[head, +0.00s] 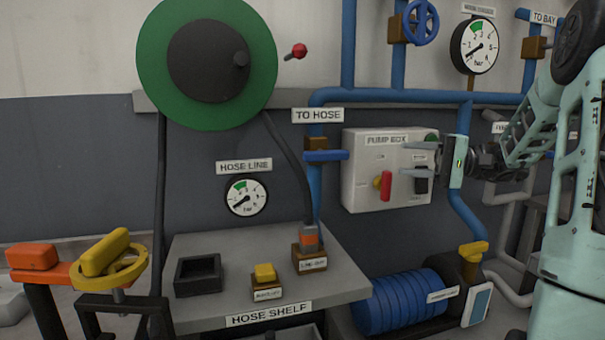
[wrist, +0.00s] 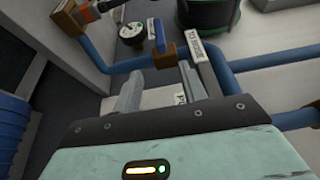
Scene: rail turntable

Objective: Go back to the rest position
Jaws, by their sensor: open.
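My gripper (head: 405,158) is in front of the right part of the white pump box (head: 360,192), with its fingers pointing left. The fingers are apart with nothing between them. Whether they touch the box I cannot tell. The box carries a red lever (head: 386,185) left of the fingers and a dark switch (head: 421,182) partly behind the lower finger. In the wrist view my gripper (wrist: 158,82) shows two spread, empty fingers, with blue pipe beyond them. My arm reaches in from the right edge of the head view.
Blue pipes (head: 400,97) run above and around the box, with a blue valve handle (head: 326,155) at its left. A hose shelf (head: 215,255) with small blocks stands lower left, below a green reel (head: 155,65). A blue ribbed pump motor (head: 400,300) sits below.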

